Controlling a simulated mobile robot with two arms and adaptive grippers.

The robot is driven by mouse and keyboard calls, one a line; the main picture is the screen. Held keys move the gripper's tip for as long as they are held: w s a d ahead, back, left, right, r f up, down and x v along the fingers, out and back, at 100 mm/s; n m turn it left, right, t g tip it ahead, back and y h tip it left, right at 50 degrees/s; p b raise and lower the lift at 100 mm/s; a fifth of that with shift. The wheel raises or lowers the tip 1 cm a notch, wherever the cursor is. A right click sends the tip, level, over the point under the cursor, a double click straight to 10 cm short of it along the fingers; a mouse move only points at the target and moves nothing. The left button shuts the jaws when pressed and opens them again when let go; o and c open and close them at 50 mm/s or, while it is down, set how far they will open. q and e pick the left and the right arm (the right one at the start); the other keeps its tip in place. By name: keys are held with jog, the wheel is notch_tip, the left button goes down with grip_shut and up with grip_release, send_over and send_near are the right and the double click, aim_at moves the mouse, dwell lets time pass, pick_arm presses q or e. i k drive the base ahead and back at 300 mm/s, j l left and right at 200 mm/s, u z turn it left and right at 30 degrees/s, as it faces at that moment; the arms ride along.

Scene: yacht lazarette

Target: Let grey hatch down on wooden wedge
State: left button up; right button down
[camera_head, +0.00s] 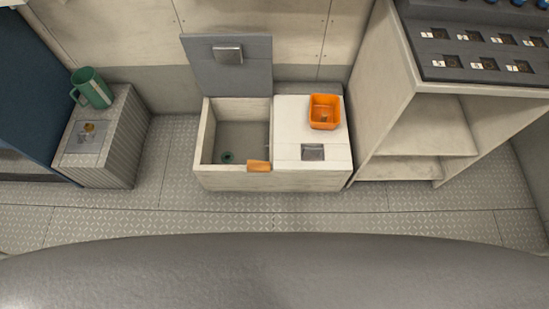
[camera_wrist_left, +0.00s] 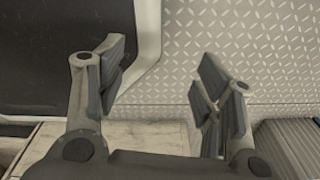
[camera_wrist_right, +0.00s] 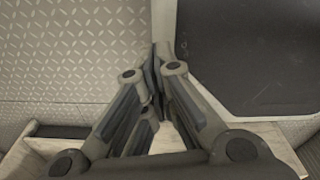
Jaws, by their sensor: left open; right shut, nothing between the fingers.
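The grey hatch (camera_head: 229,72) stands open and upright at the back of a low locker box (camera_head: 201,146), with a metal handle plate on its face. The left compartment below it is open. An orange-brown wedge (camera_head: 258,166) sits on the front rim of the box, near the middle divider. My left gripper (camera_wrist_left: 158,75) is open and empty in the left wrist view, above the patterned floor. My right gripper (camera_wrist_right: 152,65) is shut and empty in the right wrist view. Neither gripper shows in the head view, and both are away from the hatch.
The box's right half has a closed white lid (camera_head: 290,128) with an orange bin (camera_head: 325,112) on it. A ribbed block (camera_head: 117,152) with a green mug (camera_head: 92,88) stands at left. A shelf unit (camera_head: 415,110) stands at right. The floor in front (camera_head: 200,220) is clear.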

aim_at(233, 68)
jog(key=i+j+z, duration=0.2)
jog(key=j, duration=0.7)
jog(key=j+z, duration=0.25)
jog(key=j, duration=0.7)
